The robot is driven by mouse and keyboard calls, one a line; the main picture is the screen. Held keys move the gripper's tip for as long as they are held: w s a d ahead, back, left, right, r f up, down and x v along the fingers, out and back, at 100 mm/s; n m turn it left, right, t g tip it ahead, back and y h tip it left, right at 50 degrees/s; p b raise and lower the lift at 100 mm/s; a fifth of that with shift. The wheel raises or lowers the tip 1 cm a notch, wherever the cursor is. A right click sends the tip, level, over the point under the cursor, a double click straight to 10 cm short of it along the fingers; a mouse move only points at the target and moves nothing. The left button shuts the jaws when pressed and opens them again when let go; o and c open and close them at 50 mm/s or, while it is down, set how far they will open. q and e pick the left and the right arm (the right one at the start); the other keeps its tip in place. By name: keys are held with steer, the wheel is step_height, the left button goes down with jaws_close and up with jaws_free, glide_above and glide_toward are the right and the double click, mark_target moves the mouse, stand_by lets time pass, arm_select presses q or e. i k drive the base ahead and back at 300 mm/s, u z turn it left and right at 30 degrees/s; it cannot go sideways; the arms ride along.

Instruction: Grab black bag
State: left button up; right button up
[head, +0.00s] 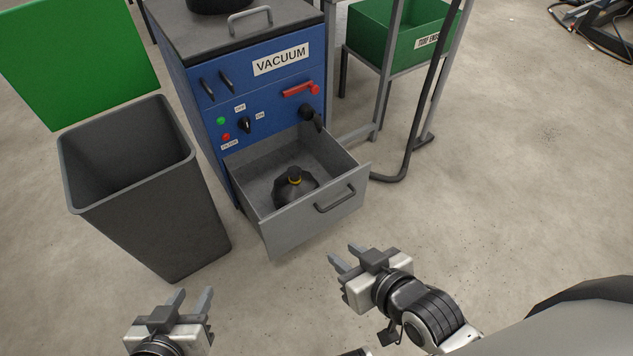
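The black bag (293,190) sits inside the open grey drawer (318,221) of the blue vacuum machine. It is tied at the top with a yellow band, and its lower part is partly hidden by the drawer front. My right gripper (343,254) is in front of and below the drawer, apart from it, with its fingers spread and nothing between them. My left gripper (190,299) is at the bottom left, below the grey bin, also with its fingers apart and empty.
A tall grey bin (150,215) with an open, empty-looking top stands left of the drawer. The blue vacuum cabinet (232,97) has a red handle (301,89) above the drawer. A metal cart with a green crate (395,45) stands to the right.

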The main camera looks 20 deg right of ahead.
mark_target(295, 183)
steer(key=u, duration=0.35)
steer(key=k, duration=0.3)
steer(key=z, duration=1.05)
steer(key=i, duration=0.9)
steer(key=u, duration=0.9)
steer(key=i, duration=0.45)
steer(key=u, duration=0.5)
